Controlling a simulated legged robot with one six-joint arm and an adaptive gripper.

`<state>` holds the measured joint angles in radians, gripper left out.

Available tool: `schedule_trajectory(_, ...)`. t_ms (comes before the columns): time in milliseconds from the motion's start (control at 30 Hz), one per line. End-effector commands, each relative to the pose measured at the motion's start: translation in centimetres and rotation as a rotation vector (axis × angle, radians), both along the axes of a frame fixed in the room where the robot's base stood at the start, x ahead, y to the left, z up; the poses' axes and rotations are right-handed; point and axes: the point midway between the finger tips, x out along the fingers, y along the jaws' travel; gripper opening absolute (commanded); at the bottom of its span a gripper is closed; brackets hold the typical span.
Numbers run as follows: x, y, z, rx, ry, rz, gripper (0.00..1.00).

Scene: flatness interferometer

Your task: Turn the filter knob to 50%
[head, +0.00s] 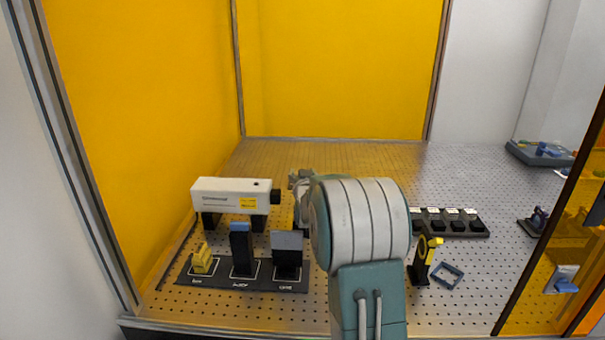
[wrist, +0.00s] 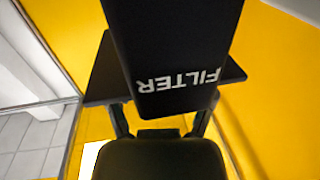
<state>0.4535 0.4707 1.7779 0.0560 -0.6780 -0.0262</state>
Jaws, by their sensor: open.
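In the wrist view a black block (wrist: 175,55) marked FILTER in white, upside down in the picture, fills the top middle. The knob's pointer and any percent scale are not readable. My gripper (wrist: 161,122) is open, with its dark fingers apart at the block's lower edge. I cannot tell whether they touch it. In the head view my arm covers most of the filter area, and the gripper's fingers are not clear there.
A white laser box (head: 232,195) on black mounts stands left of my arm. In front is a black tray (head: 215,281) with labelled parts. A black and yellow mount (head: 424,258) and a dark rack (head: 450,226) stand to the right. Yellow panels enclose the perforated table (head: 440,312).

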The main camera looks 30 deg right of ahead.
Motion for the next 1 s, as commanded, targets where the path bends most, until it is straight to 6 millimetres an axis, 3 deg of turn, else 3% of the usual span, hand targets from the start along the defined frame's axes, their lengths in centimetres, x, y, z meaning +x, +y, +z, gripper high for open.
schedule_trajectory(133,-0.01,0.00,0.02,0.000,0.000,0.000,0.70)
schedule_trajectory(167,-0.02,0.01,0.02,0.000,0.000,0.000,0.61)
schedule_trajectory(300,-0.02,0.01,0.03,0.000,-0.001,0.000,0.00)
schedule_trajectory(733,0.10,0.07,0.10,-0.002,-0.004,-0.017,0.00)
schedule_trajectory(1000,0.22,0.16,0.30,-0.005,-0.010,-0.112,0.00)
